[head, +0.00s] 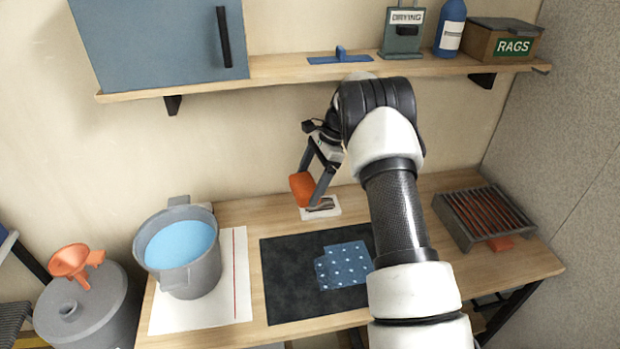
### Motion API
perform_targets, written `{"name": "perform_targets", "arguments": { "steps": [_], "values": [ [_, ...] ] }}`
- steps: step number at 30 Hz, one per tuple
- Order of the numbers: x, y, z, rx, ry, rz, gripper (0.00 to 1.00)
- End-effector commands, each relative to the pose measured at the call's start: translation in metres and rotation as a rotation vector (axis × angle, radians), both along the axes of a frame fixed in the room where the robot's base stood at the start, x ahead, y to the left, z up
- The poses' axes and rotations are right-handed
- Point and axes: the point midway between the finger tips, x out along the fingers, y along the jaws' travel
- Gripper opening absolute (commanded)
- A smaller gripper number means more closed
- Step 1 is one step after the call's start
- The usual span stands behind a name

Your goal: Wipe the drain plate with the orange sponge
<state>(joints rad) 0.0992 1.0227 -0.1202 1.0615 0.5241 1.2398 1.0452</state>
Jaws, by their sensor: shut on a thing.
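The orange sponge (301,189) is held in my gripper (311,186), whose dark fingers are shut on it. The sponge is in front of the back wall, over or near the left end of a small white plate (332,213) with dark marks on it. Whether the sponge touches this plate I cannot tell. A grey slatted rack (451,222) stands at the right of the table, with orange showing between and below its slats. No label shows which of these two is the drain plate.
A grey pot (187,276) of blue liquid stands on a white sheet (240,284) at left. A dark mat (286,279) bears a dotted blue cloth (343,266). A shelf (285,69) with a blue cabinet (150,45) and a RAGS box (489,42) hangs above.

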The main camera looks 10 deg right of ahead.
Motion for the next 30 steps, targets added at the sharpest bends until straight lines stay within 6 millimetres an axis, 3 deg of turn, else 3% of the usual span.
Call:
{"name": "perform_targets", "arguments": {
  "steps": [4,9,24,30],
  "values": [
    [0.028,-0.006,-0.004,0.000,-0.001,-0.213,0.62],
    [0.040,-0.010,-0.004,-0.001,0.001,-0.319,0.62],
    [0.041,-0.011,-0.001,0.009,0.004,-0.326,0.62],
    [0.040,-0.010,-0.022,0.008,0.005,-0.324,0.62]
  ]
}}
